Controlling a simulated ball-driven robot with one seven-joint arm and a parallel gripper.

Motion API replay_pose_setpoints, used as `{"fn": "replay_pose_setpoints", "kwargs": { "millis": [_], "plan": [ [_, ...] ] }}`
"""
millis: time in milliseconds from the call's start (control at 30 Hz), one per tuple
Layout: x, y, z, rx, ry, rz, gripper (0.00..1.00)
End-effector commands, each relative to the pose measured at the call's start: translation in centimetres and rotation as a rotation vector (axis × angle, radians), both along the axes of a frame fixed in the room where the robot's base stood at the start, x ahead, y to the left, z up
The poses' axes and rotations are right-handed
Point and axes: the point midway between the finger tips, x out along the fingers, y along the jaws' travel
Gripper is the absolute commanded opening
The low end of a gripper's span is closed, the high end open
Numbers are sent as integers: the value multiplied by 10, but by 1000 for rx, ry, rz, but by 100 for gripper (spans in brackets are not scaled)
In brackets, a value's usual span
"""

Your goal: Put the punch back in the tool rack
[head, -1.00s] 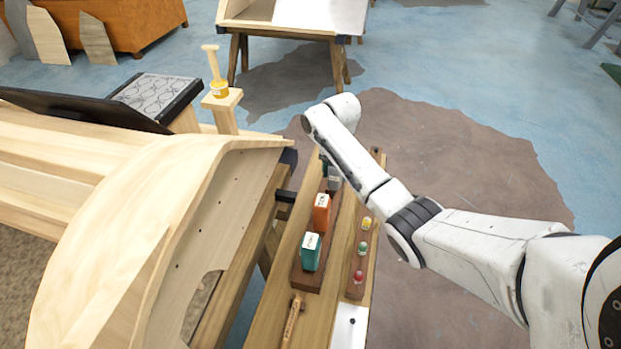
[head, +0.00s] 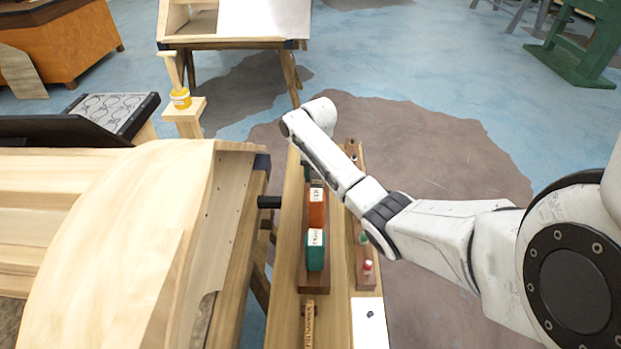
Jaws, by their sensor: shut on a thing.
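The tool rack is a long wooden shelf (head: 337,295) beside the curved wooden bodyframe. It carries a dark block (head: 314,284) with a teal box, an orange box and a grey piece. A narrower dark strip (head: 366,282) on its right holds small coloured knobs, red (head: 367,267) and green (head: 363,238). My white arm reaches in from the right over the far part of the rack. Its bent wrist end is above the rack, and my gripper is hidden below or behind it. I cannot make out the punch or anything held.
A wooden-handled tool (head: 309,322) lies at the near end, beside a white plate (head: 370,322). The bodyframe (head: 130,240) fills the left. A post with a yellow jar (head: 181,98) and another workbench (head: 235,25) stand beyond. Floor at the right is open.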

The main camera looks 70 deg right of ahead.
Motion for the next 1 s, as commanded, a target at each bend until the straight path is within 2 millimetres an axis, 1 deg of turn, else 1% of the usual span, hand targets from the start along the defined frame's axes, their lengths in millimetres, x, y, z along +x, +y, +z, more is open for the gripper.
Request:
{"fn": "replay_pose_setpoints", "kwargs": {
  "millis": [167, 400, 433, 600, 700, 900, 1000],
  "plan": [
    [0, 0, 1, -1, 0, 0, 7],
    [0, 0, -6, -1, 0, 0, 7],
    [0, 0, -6, 0, 0, 0, 51],
    [0, 0, -6, 0, 0, -1, 67],
    [0, 0, -6, 0, 0, -1, 75],
    [0, 0, -5, 0, 0, -1, 75],
    [0, 0, 0, -1, 0, -1, 75]
  ]
}}
